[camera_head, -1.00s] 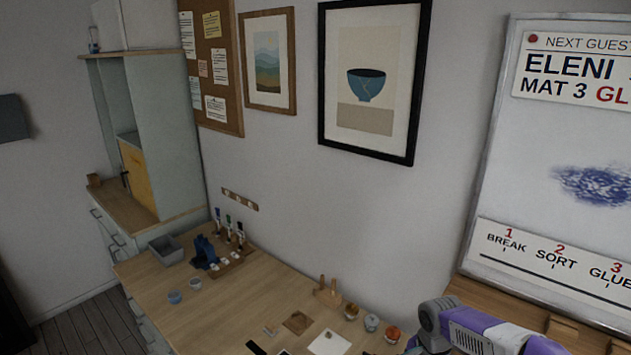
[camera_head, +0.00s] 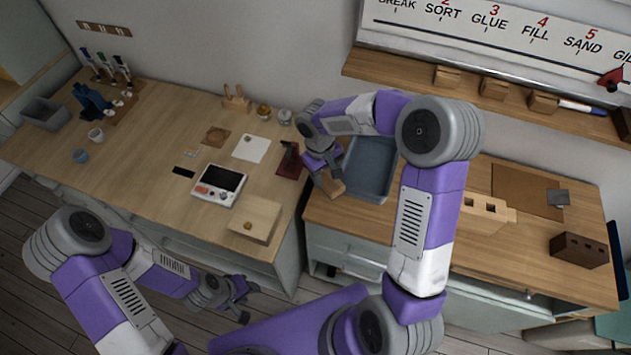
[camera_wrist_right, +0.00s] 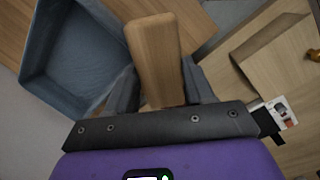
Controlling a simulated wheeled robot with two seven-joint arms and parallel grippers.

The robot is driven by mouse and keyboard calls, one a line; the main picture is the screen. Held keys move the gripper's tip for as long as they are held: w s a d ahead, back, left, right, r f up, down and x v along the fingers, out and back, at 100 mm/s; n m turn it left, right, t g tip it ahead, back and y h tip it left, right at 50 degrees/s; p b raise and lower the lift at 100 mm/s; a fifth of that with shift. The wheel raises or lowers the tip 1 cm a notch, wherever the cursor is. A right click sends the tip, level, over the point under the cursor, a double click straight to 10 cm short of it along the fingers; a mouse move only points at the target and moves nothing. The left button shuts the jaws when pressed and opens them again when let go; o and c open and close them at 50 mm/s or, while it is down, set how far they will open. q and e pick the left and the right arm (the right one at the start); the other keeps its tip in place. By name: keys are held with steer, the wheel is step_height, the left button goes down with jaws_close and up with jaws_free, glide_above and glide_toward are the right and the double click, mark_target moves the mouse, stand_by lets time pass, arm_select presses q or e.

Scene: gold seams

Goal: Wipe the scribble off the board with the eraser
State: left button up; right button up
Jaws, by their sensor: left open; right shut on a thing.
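My right gripper (camera_head: 325,168) is shut on a light wooden block, which I take to be the eraser (camera_head: 331,187). It hangs beside the blue-grey tray, near the gap between the two worktops. In the right wrist view the eraser (camera_wrist_right: 157,55) sits between the two fingers; no felt face shows. The board (camera_head: 490,34) shows only its bottom strip with words and red numbers at the upper right. The scribble is out of view. My left gripper (camera_head: 240,302) is open and empty, low in front of the left worktop.
A blue-grey tray (camera_head: 370,168) stands beside my right gripper. A wooden ledge (camera_head: 400,73) with several blocks and a marker runs under the board. A dark brown block (camera_head: 578,250) lies on the right worktop. A scale (camera_head: 219,184) and wooden box (camera_head: 254,219) stand on the left worktop.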

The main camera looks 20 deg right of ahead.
steer(key=w+d+r+n+t+h+p, duration=0.2)
steer(key=w+d+r+n+h, duration=0.15)
steer(key=r, duration=0.45)
steer(key=w+d+r+n+t+h+p, duration=0.1)
steer(key=w+d+r+n+t+h, duration=0.15)
steer(key=d+r+n, duration=0.4)
steer(key=w+d+r+n+t+h+p, duration=0.1)
steer(key=w+d+r+n+h+p, duration=0.15)
steer(key=r, duration=0.75)
steer(key=d+r+n+t+h+p, duration=0.15)
steer(key=d+r+t, duration=0.3)
steer(key=r, duration=0.85)
steer(key=d+r+n+t+p, duration=0.3)
steer(key=d+r+t, duration=0.15)
steer(key=r, duration=0.85)
steer(key=p+x, duration=0.1)
steer(key=x, duration=0.4)
steer(key=shift+w+r+p, duration=0.1)
steer(key=shift+w+p, duration=0.2)
steer(key=shift+x, duration=0.95)
steer(key=shift+s, duration=0.1)
